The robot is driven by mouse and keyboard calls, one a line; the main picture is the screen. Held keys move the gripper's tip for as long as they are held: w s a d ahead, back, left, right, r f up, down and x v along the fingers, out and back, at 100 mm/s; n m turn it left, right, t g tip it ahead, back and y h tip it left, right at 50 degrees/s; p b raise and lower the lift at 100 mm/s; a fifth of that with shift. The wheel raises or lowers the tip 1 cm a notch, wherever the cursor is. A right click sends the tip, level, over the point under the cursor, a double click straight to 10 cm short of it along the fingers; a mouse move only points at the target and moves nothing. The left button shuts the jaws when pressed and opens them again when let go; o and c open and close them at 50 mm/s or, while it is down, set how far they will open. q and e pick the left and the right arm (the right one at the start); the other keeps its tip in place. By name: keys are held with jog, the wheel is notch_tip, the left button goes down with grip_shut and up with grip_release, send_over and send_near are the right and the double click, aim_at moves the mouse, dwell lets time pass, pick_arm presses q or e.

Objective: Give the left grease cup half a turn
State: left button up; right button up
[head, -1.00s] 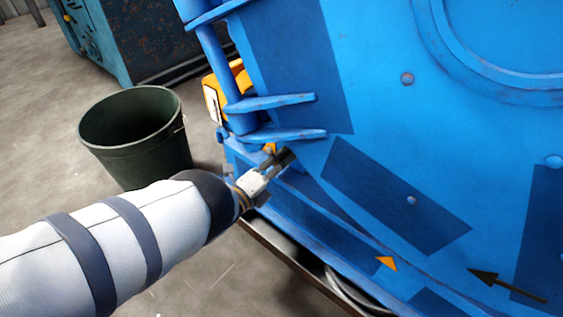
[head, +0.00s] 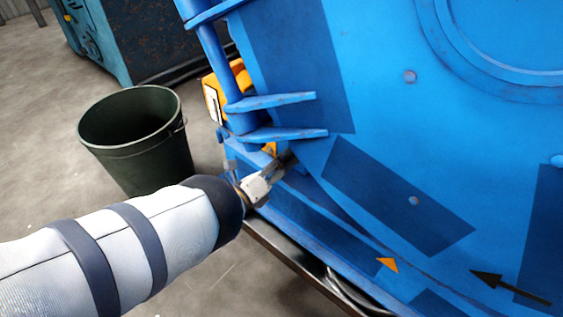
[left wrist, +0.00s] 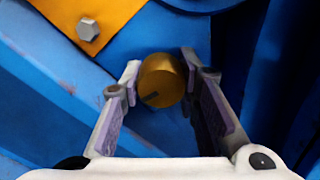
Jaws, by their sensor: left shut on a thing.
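The left grease cup (left wrist: 162,80) is a round brass-coloured cap with a dark mark near its lower left edge, seen in the left wrist view. My left gripper (left wrist: 160,88) has one finger on each side of it and is shut on it. In the head view my left gripper (head: 280,167) reaches to the lower left edge of the blue machine (head: 390,130), under the hinge arms. The cup itself is hidden there by the gripper and the machine. My right gripper is not in view.
An orange plate with a hex bolt (left wrist: 88,30) sits close to the upper left of the cup. Blue hinge arms (head: 275,135) jut out just above my gripper. A dark green bucket (head: 135,150) stands on the floor to the left.

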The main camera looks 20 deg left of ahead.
pick_arm(q)
jog(key=o, duration=1.2)
jog(key=v, duration=1.2)
